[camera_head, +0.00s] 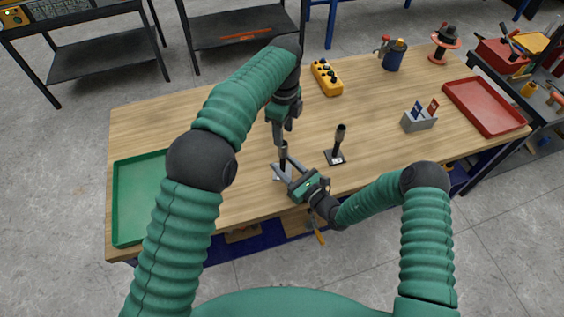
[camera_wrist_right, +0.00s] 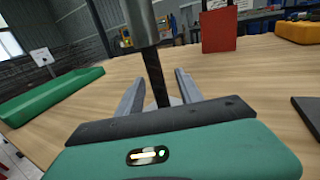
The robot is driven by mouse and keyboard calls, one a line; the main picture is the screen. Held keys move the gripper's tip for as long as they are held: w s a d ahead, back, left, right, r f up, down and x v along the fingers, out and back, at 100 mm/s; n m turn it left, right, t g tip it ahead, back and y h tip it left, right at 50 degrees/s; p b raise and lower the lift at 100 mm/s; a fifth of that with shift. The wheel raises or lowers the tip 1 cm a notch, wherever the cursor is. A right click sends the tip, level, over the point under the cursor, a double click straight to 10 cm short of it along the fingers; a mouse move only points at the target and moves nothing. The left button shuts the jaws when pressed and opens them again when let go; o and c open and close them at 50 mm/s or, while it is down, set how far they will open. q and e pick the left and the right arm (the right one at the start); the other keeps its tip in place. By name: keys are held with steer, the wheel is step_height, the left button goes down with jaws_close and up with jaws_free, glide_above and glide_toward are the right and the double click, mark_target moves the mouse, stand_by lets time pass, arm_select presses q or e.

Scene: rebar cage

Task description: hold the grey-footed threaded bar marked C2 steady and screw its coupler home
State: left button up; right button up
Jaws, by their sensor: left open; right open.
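The grey-footed threaded bar (camera_head: 283,163) stands upright near the table's front edge. The bar also shows in the right wrist view (camera_wrist_right: 155,78), dark and between my right fingers, with a pale foot behind it. Its grey coupler (camera_wrist_right: 140,22) sits high on the bar; it also shows in the head view (camera_head: 283,148). My right gripper (camera_head: 281,166) is open, its fingers on either side of the bar; I cannot tell whether either touches. My left gripper (camera_head: 283,137) is open and points down at the coupler from above. The foot's marking is not readable.
A second bar with a coupler (camera_head: 340,134) stands on a dark foot (camera_head: 334,158) to the right. A green tray (camera_head: 126,238) lies left and a red tray (camera_head: 484,107) right. A grey card holder (camera_head: 419,122), yellow box (camera_head: 327,78) and blue pot (camera_head: 394,57) stand farther back.

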arm_select(q)
steer(key=shift+d, duration=0.55)
arm_select(e)
steer(key=shift+w+d, duration=0.1)
steer(key=shift+d, duration=0.25)
arm_select(q)
steer(key=shift+a, duration=0.35)
arm_select(e)
steer(key=shift+a, duration=0.35)
steer(key=shift+c, duration=0.4)
arm_select(q)
steer(key=shift+a, duration=0.6)
arm_select(e)
steer(key=shift+a, duration=0.45)
steer(key=c, duration=0.5)
jaws_close()
arm_select(q)
steer(key=shift+d, duration=0.6)
arm_select(e)
steer(key=shift+d, duration=0.55)
steer(key=shift+a, duration=0.1)
arm_select(q)
steer(key=shift+a, duration=0.25)
arm_select(e)
steer(key=shift+a, duration=0.15)
